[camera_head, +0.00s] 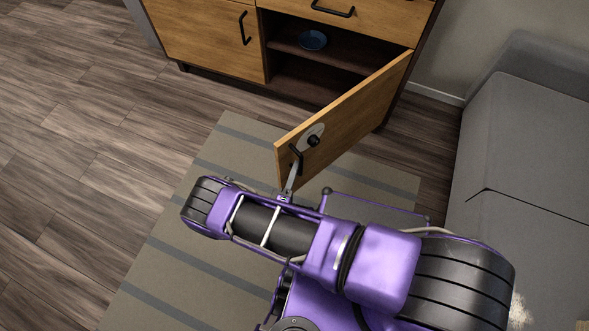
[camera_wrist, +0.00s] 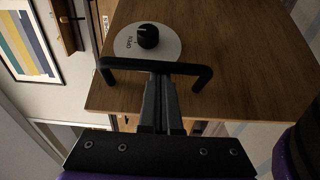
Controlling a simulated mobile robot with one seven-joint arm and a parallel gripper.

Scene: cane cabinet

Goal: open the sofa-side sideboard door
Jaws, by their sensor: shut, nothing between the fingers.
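The sofa-side door (camera_head: 350,122) of the wooden sideboard (camera_head: 200,38) stands wide open, swung out toward me. The right compartment behind it shows its dark shelf. The door bears a black bar handle (camera_head: 296,158) near its free edge, also seen in the wrist view (camera_wrist: 196,80). Beside the handle is a black knob (camera_wrist: 148,37) on a pale round plate marked "OPEN". My gripper (camera_head: 293,175) is shut and empty at the handle. In the wrist view its fingers (camera_wrist: 159,88) reach up to the bar; the tips are partly hidden there.
The left door (camera_head: 215,35) and the drawer (camera_head: 345,14) are shut. A grey sofa (camera_head: 530,150) stands to the right. A striped rug (camera_head: 175,250) lies under my arm, with bare floor to the left.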

